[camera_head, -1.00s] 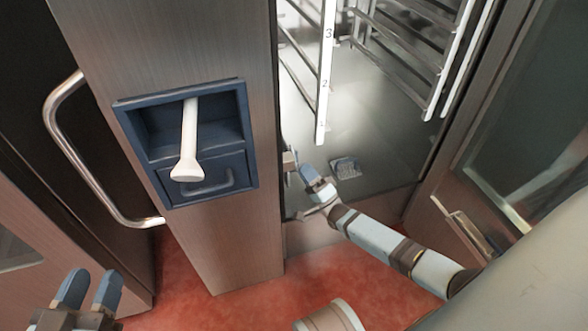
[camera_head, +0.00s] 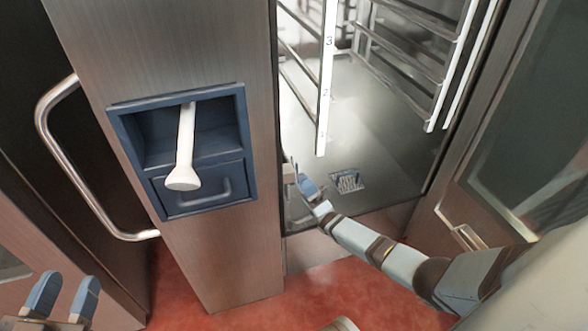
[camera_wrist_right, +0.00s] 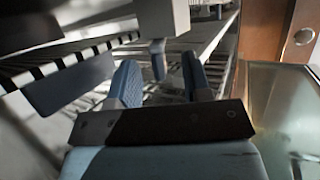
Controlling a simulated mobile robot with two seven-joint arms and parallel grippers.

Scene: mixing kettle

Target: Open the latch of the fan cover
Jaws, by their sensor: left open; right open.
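My right gripper (camera_head: 303,182) is inside the open oven's lower front, close behind the left door post. It also shows in the right wrist view (camera_wrist_right: 160,85), with its two blue fingers apart and nothing held. A grey block with a short peg (camera_wrist_right: 158,58) hangs just beyond and between the fingertips there; it may be the latch. I cannot tell whether a finger touches it. The fan cover is not clearly visible in the head view, as the post hides the oven's left inner wall. My left gripper (camera_head: 66,298) is open and empty at the lower left.
The front post (camera_head: 235,265) carries a blue recess (camera_head: 130,130) with a white handle-shaped piece (camera_head: 186,150). A rack rail (camera_head: 326,90) hangs above my right gripper. The oven floor (camera_head: 385,165) has a drain grate (camera_head: 347,181). The open glass door (camera_head: 545,130) stands at right.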

